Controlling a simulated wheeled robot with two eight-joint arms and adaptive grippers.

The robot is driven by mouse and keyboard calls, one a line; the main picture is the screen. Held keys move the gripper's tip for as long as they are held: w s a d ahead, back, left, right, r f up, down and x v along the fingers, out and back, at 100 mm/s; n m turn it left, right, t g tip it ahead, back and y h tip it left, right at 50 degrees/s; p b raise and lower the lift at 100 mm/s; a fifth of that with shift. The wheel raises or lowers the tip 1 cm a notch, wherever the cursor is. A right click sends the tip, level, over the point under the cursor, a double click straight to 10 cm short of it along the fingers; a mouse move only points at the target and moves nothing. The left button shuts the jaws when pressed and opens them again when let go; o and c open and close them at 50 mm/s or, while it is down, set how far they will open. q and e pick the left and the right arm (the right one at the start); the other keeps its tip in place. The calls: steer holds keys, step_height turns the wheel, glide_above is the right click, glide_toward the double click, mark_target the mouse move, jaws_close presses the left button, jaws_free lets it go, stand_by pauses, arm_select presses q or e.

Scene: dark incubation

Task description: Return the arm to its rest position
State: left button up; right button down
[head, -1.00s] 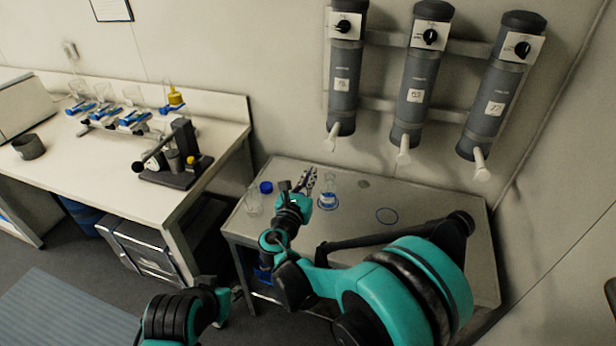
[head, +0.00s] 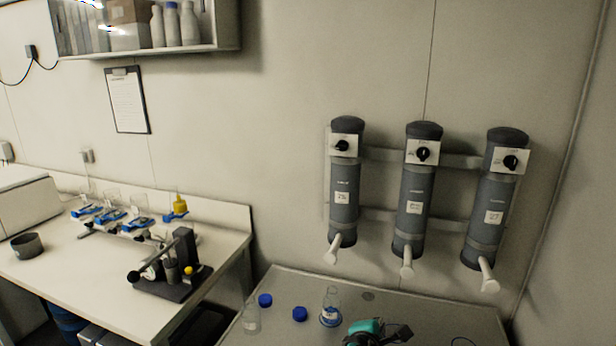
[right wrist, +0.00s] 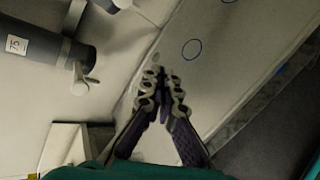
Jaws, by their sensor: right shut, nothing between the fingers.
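My right gripper (right wrist: 162,92) shows in the right wrist view with its two fingers together and nothing between them, above the grey side table. In the head view only a teal and black part of my right arm shows at the bottom edge, in front of the side table (head: 420,306). A clear glass flask (head: 331,310) stands upright on that table, left of and apart from my arm. My left gripper is out of view.
A clear bottle (head: 251,321) and two blue caps (head: 300,314) are on the side table's left part. Three grey dispensers (head: 413,200) hang on the wall above it. The white bench (head: 80,270) at left carries a black device (head: 170,270) and several flasks on blue holders.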

steer(key=s+f+m+g+y, duration=0.1)
steer(key=s+f+m+y, duration=0.1)
steer(key=s+m, duration=0.6)
steer(key=s+d+f+m+g+y, duration=0.1)
steer(key=s+f+m+g+y, duration=0.1)
steer(key=s+m, duration=0.7)
steer(key=s+f+y, duration=0.1)
steer(key=s, duration=0.2)
steer(key=shift+f+m+g+y, duration=0.3)
steer(key=shift+f, duration=0.1)
